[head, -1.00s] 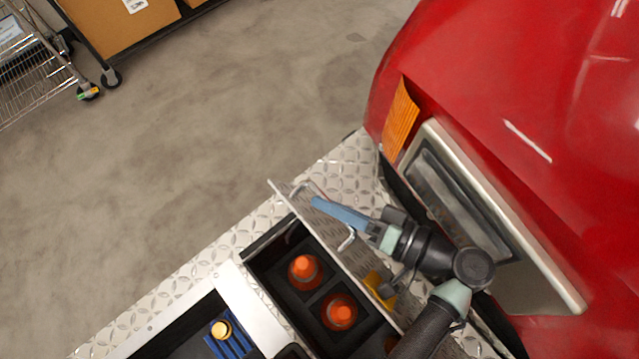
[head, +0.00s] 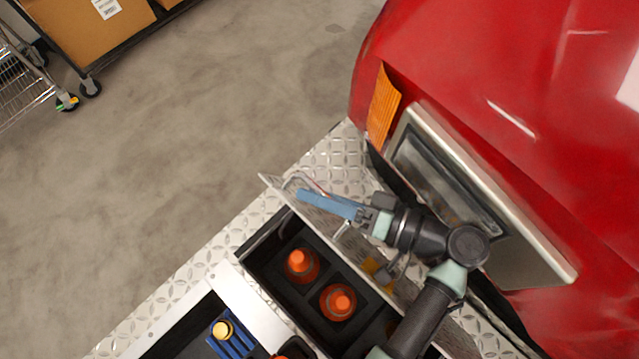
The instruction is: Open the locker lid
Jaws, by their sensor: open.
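The locker lid (head: 318,226) is a metal plate standing raised along the far right side of the open locker (head: 268,256). A thin metal handle (head: 341,229) shows on the lid, partly hidden by my gripper. My gripper (head: 300,196) has blue fingers pointing left, over the upper part of the lid. From this angle the gap between the fingers is hard to see, and I cannot tell if they touch the lid. Nothing shows held in them. Inside the locker, orange cones (head: 301,265) sit in black compartments.
A red vehicle front with a headlight (head: 450,180) and an orange marker lamp (head: 383,107) stands close on the right of my arm. A tray with a blue rack (head: 229,341) lies at the lower left. Diamond plate (head: 180,297) surrounds the locker.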

